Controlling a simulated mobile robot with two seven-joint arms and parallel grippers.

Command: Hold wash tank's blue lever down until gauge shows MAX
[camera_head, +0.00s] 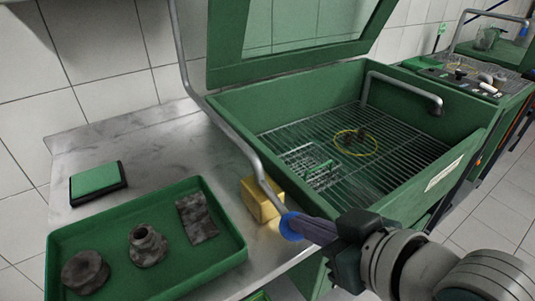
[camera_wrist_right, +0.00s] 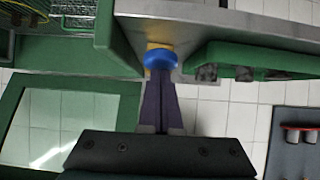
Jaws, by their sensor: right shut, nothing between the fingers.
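The wash tank (camera_head: 226,104) is a green open-topped box with a wire grate inside and its lid raised. A bent grey metal bar runs down its near left side and ends in the blue lever knob (camera_head: 291,226). My right gripper (camera_head: 303,229) is shut and empty, its fingertips at the blue knob; whether they press on it I cannot tell. In the right wrist view the blue knob (camera_wrist_right: 160,59) is just beyond the fingertips (camera_wrist_right: 160,76). I see no gauge reading in either view. My left gripper is not in view.
A yellow block (camera_head: 260,202) sits on the metal bench (camera_head: 160,135) behind the knob. A green tray (camera_head: 232,262) with dirty metal parts stands at the left, near a flat black box with a green top (camera_head: 97,180). A curved pipe (camera_head: 405,86) arches over the tank.

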